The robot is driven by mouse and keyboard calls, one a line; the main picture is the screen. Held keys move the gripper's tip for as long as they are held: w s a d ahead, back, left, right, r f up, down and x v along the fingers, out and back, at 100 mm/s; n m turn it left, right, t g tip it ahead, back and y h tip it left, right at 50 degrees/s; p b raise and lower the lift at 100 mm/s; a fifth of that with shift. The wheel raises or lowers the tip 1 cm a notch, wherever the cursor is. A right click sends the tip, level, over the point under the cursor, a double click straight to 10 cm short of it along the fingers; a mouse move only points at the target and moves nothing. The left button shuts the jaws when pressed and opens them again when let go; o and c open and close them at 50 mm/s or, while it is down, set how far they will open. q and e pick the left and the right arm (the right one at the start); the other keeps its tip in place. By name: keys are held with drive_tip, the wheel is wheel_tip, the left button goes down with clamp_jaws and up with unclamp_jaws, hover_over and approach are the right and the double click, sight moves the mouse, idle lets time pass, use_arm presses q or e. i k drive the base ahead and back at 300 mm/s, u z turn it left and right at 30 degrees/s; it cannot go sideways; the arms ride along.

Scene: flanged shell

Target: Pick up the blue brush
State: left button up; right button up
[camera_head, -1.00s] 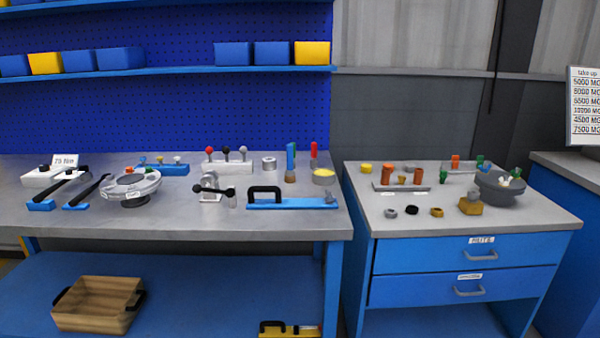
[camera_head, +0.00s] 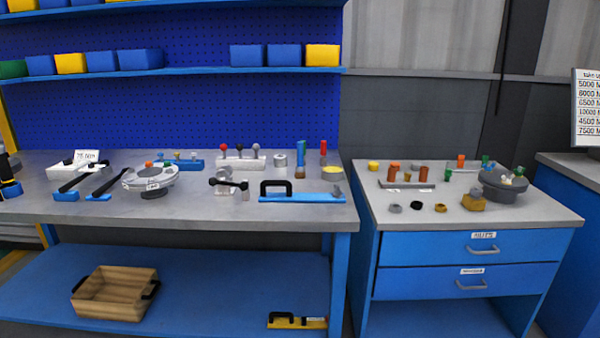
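The blue brush (camera_head: 300,153) stands upright near the back right of the grey workbench (camera_head: 220,215), with its blue handle up and tan bristles down. It stands beside a red upright brush (camera_head: 323,151) on its right and a grey ring-shaped part (camera_head: 280,160) on its left. Neither of my grippers can be made out in the head view, so nothing is seen touching the brush.
A blue tool with a black handle (camera_head: 300,198) lies in front of the brush. A flanged round part (camera_head: 150,179) and a white base with ball knobs (camera_head: 240,162) stand left. A drawer cabinet (camera_head: 470,262) stands right, with a gap between.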

sight(300, 169)
drive_tip(key=u, duration=0.5)
drive_tip(key=i, duration=0.95)
drive_tip(key=z, duration=0.8)
